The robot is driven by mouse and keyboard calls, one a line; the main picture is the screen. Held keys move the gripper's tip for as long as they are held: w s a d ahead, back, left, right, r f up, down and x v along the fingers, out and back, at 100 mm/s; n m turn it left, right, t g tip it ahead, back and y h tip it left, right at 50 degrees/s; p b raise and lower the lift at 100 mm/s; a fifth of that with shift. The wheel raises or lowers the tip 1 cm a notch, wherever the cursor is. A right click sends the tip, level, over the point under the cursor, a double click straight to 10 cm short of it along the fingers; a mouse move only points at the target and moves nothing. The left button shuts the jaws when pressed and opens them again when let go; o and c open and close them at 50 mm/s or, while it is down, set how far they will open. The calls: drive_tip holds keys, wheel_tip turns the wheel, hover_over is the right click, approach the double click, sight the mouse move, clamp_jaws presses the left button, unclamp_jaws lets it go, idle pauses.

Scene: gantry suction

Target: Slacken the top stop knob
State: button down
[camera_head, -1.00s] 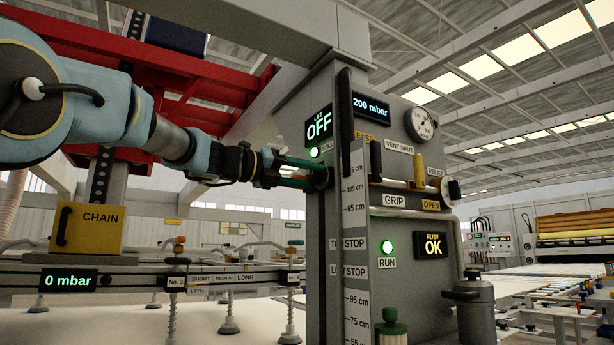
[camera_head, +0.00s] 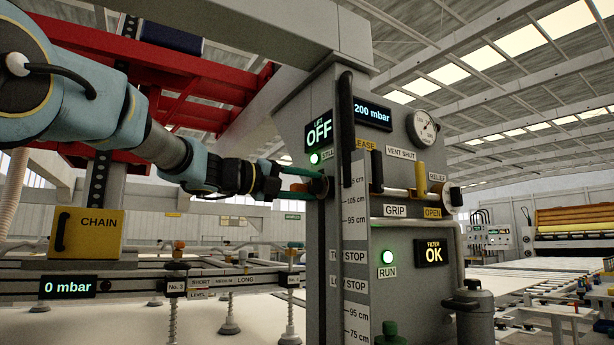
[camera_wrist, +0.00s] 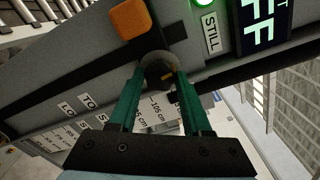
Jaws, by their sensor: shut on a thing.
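The top stop knob is a dark round knob (camera_wrist: 158,70) on the grey column's side, with a small yellow mark on its face. It also shows in the head view (camera_head: 321,187), at the edge of the height scale. My gripper (camera_wrist: 157,82) has green fingers, one on each side of the knob, shut on it. In the head view my gripper (camera_head: 308,182) reaches in from the left, about level with the 115 to 105 cm part of the scale (camera_head: 355,220). The fingers partly cover the knob. The TOP STOP label (camera_head: 352,257) sits lower on the column.
An orange block (camera_wrist: 131,21) sits close beside the knob in the wrist view. The LIFT display (camera_head: 319,131) reads OFF above my gripper. A long black handle (camera_head: 346,125) stands to its right. The yellow CHAIN box (camera_head: 90,235) is at left.

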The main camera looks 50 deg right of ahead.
drive_tip(key=shift+n+p, duration=0.75)
drive_tip(key=shift+n, duration=0.15)
drive_tip(key=shift+c, duration=1.7)
unclamp_jaws()
drive_tip(key=b+v, duration=0.2)
drive_tip(key=v, duration=0.9)
drive_tip(key=shift+d, duration=0.1)
